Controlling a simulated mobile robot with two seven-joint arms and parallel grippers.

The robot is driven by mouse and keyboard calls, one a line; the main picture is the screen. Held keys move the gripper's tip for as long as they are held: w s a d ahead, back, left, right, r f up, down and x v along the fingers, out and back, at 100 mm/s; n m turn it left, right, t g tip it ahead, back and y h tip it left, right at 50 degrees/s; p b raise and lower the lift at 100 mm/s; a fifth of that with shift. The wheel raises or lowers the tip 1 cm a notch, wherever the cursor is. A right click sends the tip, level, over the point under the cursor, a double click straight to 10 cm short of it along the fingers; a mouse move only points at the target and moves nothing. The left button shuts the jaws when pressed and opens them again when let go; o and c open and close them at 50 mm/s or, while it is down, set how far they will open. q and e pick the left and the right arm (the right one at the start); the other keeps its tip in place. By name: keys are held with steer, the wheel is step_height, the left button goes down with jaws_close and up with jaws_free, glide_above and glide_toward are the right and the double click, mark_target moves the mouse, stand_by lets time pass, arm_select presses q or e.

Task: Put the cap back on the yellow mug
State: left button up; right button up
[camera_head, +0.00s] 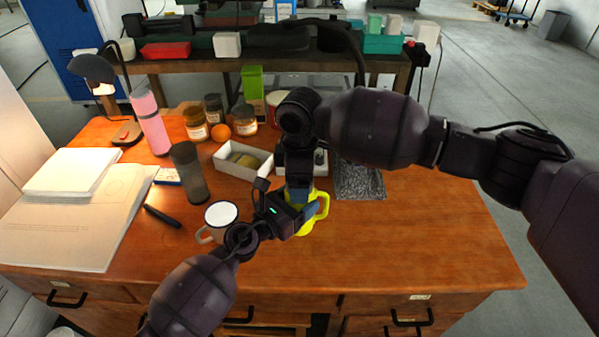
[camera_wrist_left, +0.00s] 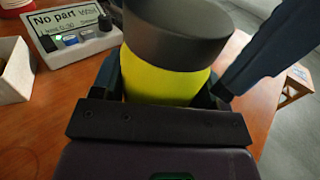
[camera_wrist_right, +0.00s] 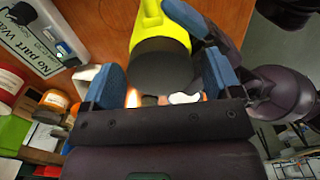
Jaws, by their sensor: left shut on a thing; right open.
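The yellow mug (camera_head: 321,207) is on the near middle of the desk, its handle toward the right, partly hidden by my grippers. My left gripper (camera_head: 298,207) is shut on the mug's body, one finger on each side in the left wrist view (camera_wrist_left: 162,88). The dark grey cap (camera_wrist_left: 175,32) sits over the mug's top in that view; whether it is fully seated I cannot tell. In the right wrist view the cap (camera_wrist_right: 160,66) lies between the spread blue fingers of my right gripper (camera_wrist_right: 165,78), which is open above the mug. The head view hides the cap.
A white mug (camera_head: 221,214) stands close left of my left gripper. A dark tumbler (camera_head: 189,172), a pink bottle (camera_head: 150,122) and an open white box (camera_head: 228,160) stand behind. A dark speckled mat (camera_head: 360,182) lies to the right. The desk's right front is clear.

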steer(key=c, duration=0.9)
steer(key=o, duration=1.1)
steer(key=shift+c, duration=0.2)
step_height(320, 180, up, 12)
arm_select(q)
steer(key=o, duration=1.8)
